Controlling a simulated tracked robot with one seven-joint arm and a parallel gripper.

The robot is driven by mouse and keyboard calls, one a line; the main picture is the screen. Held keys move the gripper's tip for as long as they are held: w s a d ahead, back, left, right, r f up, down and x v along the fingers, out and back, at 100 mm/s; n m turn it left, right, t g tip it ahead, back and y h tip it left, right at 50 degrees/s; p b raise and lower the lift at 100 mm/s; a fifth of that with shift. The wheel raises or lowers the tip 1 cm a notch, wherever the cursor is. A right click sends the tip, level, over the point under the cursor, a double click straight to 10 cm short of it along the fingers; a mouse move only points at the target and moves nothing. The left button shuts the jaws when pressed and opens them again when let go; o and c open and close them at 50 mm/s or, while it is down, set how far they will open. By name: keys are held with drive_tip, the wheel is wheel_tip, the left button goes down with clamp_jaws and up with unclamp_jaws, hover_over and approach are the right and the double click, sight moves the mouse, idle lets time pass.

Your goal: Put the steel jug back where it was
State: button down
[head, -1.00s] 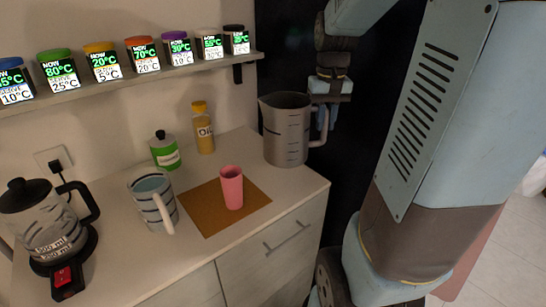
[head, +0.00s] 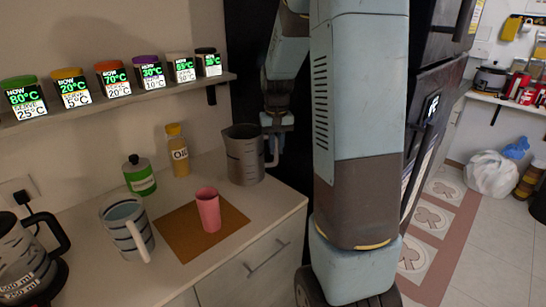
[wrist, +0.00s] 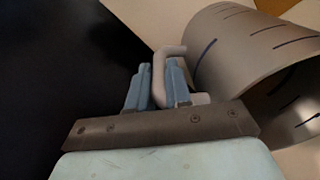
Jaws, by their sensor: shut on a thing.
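The steel jug (head: 244,156) stands upright at the back right corner of the counter, with its handle to the right; I cannot tell whether its base touches the counter. In the wrist view the jug (wrist: 250,60) shows its curved grey side with dark measuring marks. My gripper (wrist: 158,78) is shut on the jug's handle, one blue finger on each side.
A pink cup (head: 208,210) stands on a brown mat (head: 186,234). A striped mug (head: 127,230), a green bottle (head: 139,176), an oil bottle (head: 177,152) and a kettle (head: 28,262) share the counter.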

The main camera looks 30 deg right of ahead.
drive_tip(key=shift+w+f, duration=0.2)
drive_tip(key=shift+f, duration=0.55)
drive_tip(key=shift+w+f, duration=0.2)
drive_tip(key=shift+f, duration=0.5)
drive_tip(key=shift+w+f, duration=0.2)
drive_tip(key=shift+f, duration=0.55)
drive_tip(key=c, duration=1.1)
unclamp_jaws()
drive_tip(key=shift+o, duration=0.2)
